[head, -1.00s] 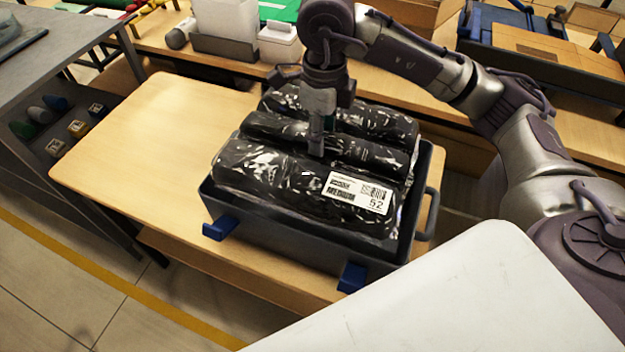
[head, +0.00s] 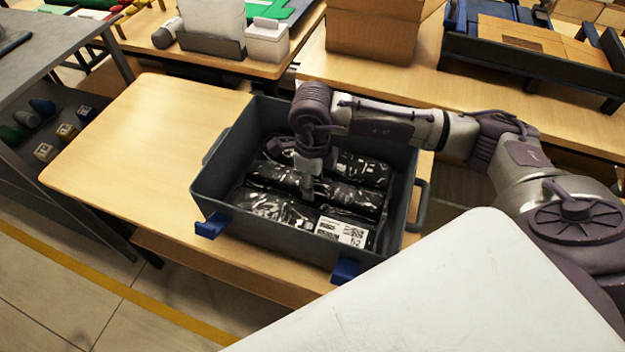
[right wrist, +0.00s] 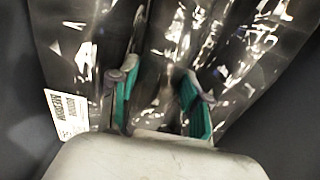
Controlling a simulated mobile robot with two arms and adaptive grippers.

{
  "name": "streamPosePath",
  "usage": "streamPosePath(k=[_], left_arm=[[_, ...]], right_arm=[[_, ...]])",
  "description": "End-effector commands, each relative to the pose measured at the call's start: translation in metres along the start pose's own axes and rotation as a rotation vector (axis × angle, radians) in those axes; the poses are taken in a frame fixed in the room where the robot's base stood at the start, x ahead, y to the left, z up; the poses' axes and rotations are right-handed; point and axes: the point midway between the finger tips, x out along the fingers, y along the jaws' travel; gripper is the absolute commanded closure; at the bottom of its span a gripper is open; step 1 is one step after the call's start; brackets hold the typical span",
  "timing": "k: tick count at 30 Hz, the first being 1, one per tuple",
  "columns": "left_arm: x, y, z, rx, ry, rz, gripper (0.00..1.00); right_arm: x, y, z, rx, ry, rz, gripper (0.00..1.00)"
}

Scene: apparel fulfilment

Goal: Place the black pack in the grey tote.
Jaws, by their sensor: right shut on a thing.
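The black pack (head: 264,206) is glossy dark plastic with several thick lobes and a white label (head: 341,232) at its front right. It lies inside the grey tote (head: 275,240), below the rim; whether it touches the floor of the tote I cannot tell. My right gripper (head: 308,192) reaches down into the tote from above and is shut on the middle lobe of the pack. In the right wrist view the green-padded fingers of the gripper (right wrist: 160,98) stand on both sides of a fold of the pack (right wrist: 248,62). My left gripper is not in view.
The tote stands on a wooden table (head: 130,140) between blue corner stops (head: 346,270). The table is clear to the left. A cardboard box (head: 372,30) and white bins (head: 267,42) stand on benches behind. A grey shelf unit (head: 40,60) is at the left.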

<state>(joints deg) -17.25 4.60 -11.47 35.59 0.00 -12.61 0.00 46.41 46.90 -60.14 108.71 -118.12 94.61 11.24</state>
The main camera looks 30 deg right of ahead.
Motion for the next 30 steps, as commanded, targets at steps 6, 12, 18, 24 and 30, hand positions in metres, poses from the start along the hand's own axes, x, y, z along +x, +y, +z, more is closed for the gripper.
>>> streamPosePath(k=[6, 12, 18, 24, 30], left_arm=[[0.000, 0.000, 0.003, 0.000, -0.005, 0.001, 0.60], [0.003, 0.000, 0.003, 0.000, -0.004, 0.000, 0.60], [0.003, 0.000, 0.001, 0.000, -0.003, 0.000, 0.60], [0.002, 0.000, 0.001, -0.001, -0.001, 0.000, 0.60], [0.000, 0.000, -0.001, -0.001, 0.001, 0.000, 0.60]], right_arm=[[0.002, -0.001, 0.001, -0.001, -0.003, -0.002, 1.00], [0.005, 0.000, 0.000, -0.001, -0.001, -0.001, 0.48], [0.005, 0.000, 0.000, -0.001, -0.001, -0.001, 0.28], [0.004, 0.000, 0.000, -0.001, -0.001, -0.001, 0.28], [-0.011, -0.001, 0.002, -0.001, -0.006, -0.003, 0.28]])
